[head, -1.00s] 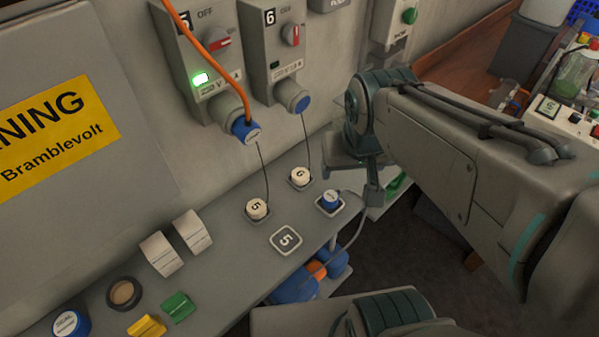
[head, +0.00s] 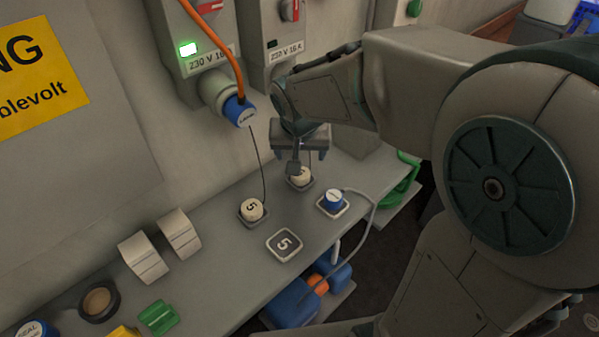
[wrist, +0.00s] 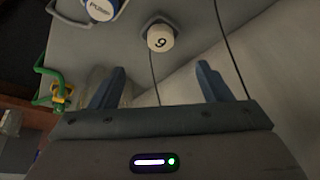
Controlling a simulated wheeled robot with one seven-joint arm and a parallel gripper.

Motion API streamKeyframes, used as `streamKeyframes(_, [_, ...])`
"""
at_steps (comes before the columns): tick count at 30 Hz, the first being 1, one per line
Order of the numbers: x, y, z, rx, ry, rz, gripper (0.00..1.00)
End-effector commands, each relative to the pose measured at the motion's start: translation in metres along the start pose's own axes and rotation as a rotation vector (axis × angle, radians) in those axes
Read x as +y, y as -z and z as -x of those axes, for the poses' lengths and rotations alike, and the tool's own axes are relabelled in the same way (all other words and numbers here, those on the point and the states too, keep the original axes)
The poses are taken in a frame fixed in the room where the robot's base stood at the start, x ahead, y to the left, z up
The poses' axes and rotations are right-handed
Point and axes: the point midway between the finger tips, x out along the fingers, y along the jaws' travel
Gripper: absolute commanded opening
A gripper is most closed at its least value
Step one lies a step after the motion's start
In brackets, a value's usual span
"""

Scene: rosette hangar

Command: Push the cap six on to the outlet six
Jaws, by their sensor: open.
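The cap six (head: 300,176) is a small cream cap marked 6 in a holder on the grey shelf, tethered by a thin cord. My gripper (head: 300,155) is above it and partly hides it in the head view. In the wrist view the cap (wrist: 160,38) shows ahead, between and beyond the two blue fingers of my gripper (wrist: 160,85). The fingers are apart with nothing between them. Outlet six is mostly hidden behind my arm; part of its box (head: 284,50), labelled 230 V 16 A, shows on the wall.
A blue-topped plug (head: 333,201) with a grey cable is to the right. Outlet five's box (head: 195,50) carries a blue plug (head: 240,112) and orange cable.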

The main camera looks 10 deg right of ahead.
Motion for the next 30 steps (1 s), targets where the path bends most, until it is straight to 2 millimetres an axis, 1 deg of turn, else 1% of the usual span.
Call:
streamKeyframes(5, [0.000, 0.000, -0.004, -0.001, -0.001, 0.000, 0.71])
streamKeyframes(8, [0.001, -0.001, -0.018, -0.005, -0.002, 0.000, 0.71])
streamKeyframes(15, [0.001, -0.001, -0.064, -0.005, -0.001, 0.000, 0.71])
streamKeyframes(18, [0.000, 0.000, -0.077, -0.003, -0.001, 0.000, 0.71])
streamKeyframes(22, [0.000, 0.000, -0.085, -0.002, 0.000, 0.001, 0.71])
streamKeyframes(30, [0.000, 0.001, -0.086, 0.000, 0.000, 0.000, 0.71])
